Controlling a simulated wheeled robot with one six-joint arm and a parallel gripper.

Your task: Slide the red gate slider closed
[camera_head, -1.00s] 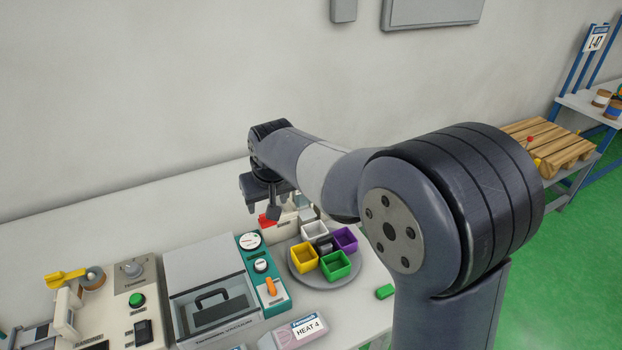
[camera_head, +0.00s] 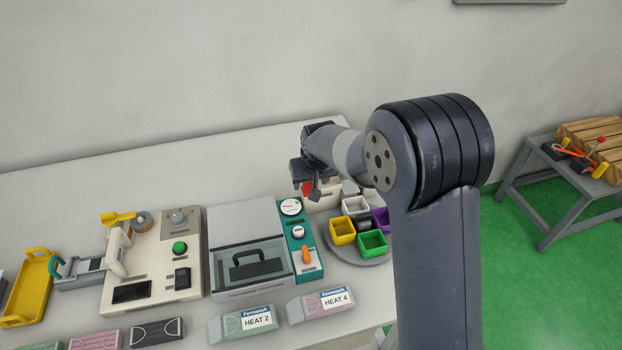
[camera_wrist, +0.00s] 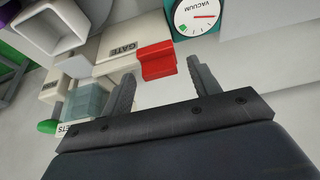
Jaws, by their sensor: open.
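The red gate slider (camera_wrist: 157,60) sits at the edge of a white housing labelled GATE (camera_wrist: 125,50) in the wrist view. In the head view a small part of the red slider (camera_head: 307,188) shows beside my gripper (camera_head: 313,190). In the wrist view my gripper (camera_wrist: 160,90) is open, its two fingers apart. Nothing is held. I cannot tell whether a finger touches the slider.
A teal panel with a vacuum dial (camera_wrist: 200,14) stands close to the slider. A round tray (camera_head: 345,254) carries coloured cups, including a white cup (camera_wrist: 48,25). A vacuum chamber (camera_head: 245,222) and a white control unit (camera_head: 150,275) stand to the left. The bench behind is clear.

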